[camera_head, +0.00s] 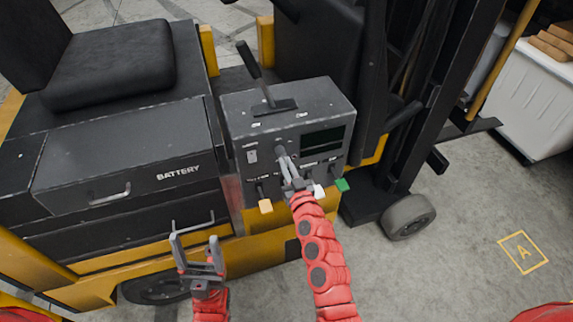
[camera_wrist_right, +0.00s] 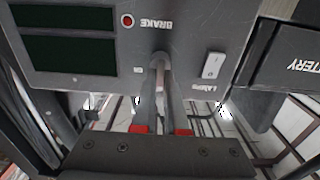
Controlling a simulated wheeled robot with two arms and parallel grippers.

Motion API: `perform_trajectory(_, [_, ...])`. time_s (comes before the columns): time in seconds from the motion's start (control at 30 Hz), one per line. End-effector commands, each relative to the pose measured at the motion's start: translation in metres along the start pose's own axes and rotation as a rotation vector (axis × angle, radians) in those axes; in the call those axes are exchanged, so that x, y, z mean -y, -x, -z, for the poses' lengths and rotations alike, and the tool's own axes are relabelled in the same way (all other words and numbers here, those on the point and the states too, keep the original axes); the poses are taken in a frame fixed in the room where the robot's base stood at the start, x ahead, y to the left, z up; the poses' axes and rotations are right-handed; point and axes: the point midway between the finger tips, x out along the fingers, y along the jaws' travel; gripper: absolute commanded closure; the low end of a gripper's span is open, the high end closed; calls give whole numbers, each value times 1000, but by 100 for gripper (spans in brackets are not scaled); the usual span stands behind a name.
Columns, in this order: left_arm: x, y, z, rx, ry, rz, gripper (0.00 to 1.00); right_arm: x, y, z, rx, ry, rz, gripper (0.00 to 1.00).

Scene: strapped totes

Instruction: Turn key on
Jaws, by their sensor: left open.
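The key (camera_wrist_right: 160,78) sits in the grey control panel (camera_wrist_right: 200,45), near the "ON" mark in the right wrist view. My right gripper (camera_wrist_right: 160,72) reaches the panel, its fingers closed in from both sides on the key. In the head view my right gripper (camera_head: 281,153) meets the panel left of its dark screen; its fingers hide most of the key there. My left gripper (camera_head: 195,243) is open and empty, low in front of the forklift's battery side.
A black lever (camera_head: 256,72) stands on top of the panel box. A white switch (camera_wrist_right: 213,65) is beside the key. The battery drawer (camera_head: 130,160) is at left. Clear floor lies at right.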

Motion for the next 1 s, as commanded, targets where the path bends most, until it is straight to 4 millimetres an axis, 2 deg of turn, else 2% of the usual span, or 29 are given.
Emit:
perform_trajectory(0.57, [0, 6, -1, 0, 0, 0, 29, -1, 0, -1, -1, -46, -1, 100])
perform_trajectory(0.77, [-1, 19, -3, 0, 0, 0, 29, -3, 0, -1, -7, -161, -5, 100])
perform_trajectory(1.0, [-2, 38, -6, 0, 0, 0, 29, -4, 0, -3, -6, -376, -5, 100])
